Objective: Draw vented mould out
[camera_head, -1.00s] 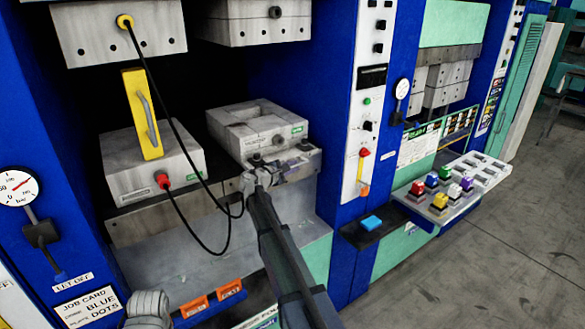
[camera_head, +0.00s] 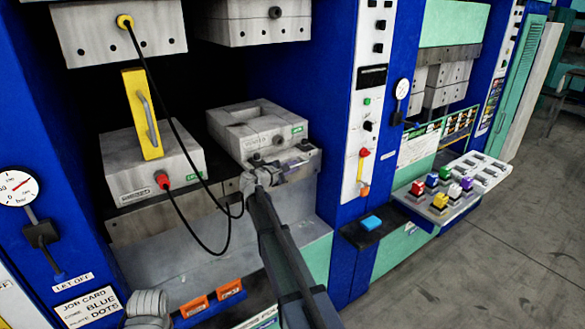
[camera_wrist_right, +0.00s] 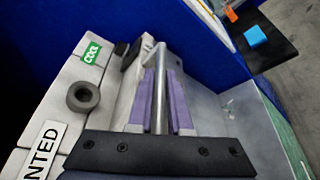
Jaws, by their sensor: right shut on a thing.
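The vented mould (camera_head: 235,134) is a grey steel block with a recess in its top and a green tag on its front right. It sits on the press's lower bed. Its label, partly cut off, reads "NTED" in the right wrist view (camera_wrist_right: 42,150), beside a green "COOL" tag. My right gripper (camera_head: 287,168) is at the mould's front. Its purple fingers (camera_wrist_right: 158,100) are shut on both sides of the mould's metal bar handle (camera_wrist_right: 159,75).
A blue press column (camera_head: 335,120) stands close on the right. The grey apron below the moulds is mostly bare.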

